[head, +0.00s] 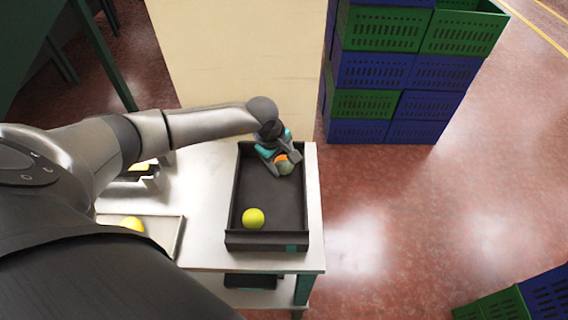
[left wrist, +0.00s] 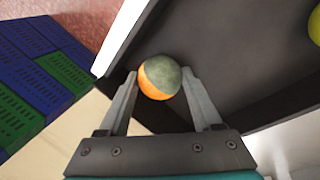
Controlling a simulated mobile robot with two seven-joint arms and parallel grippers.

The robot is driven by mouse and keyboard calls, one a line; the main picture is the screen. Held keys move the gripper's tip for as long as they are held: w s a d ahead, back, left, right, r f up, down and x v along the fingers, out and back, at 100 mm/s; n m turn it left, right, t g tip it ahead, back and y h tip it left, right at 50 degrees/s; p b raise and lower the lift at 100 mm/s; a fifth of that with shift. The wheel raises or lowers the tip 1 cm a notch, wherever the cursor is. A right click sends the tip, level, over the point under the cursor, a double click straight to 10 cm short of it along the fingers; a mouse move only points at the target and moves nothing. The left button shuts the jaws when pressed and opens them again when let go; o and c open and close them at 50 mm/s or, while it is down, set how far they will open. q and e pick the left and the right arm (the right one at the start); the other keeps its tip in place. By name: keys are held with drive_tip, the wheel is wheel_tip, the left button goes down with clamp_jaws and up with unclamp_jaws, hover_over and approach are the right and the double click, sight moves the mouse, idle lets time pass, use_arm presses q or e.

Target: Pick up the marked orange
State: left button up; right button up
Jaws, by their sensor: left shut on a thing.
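The marked orange (head: 284,167) is orange with a grey-green patch. It is at the far end of the black tray (head: 239,192) on the white table. In the left wrist view the orange (left wrist: 160,76) sits between the two fingers of my left gripper (left wrist: 159,85), close to the tray's dark wall. My left gripper (head: 283,160) is shut on it. I cannot tell whether the orange still touches the tray floor. A yellow fruit (head: 253,218) lies near the tray's front end, apart from the gripper. My right gripper is not in view.
Another light tray (head: 170,232) with a yellow fruit (head: 132,224) is on the left of the table, partly behind my arm. Stacked blue and green crates (head: 372,70) stand at the back right. Open red floor lies right of the table.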

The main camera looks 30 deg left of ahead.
use_arm(q)
drive_tip(key=shift+c, duration=1.2)
drive_tip(key=shift+r, duration=0.1)
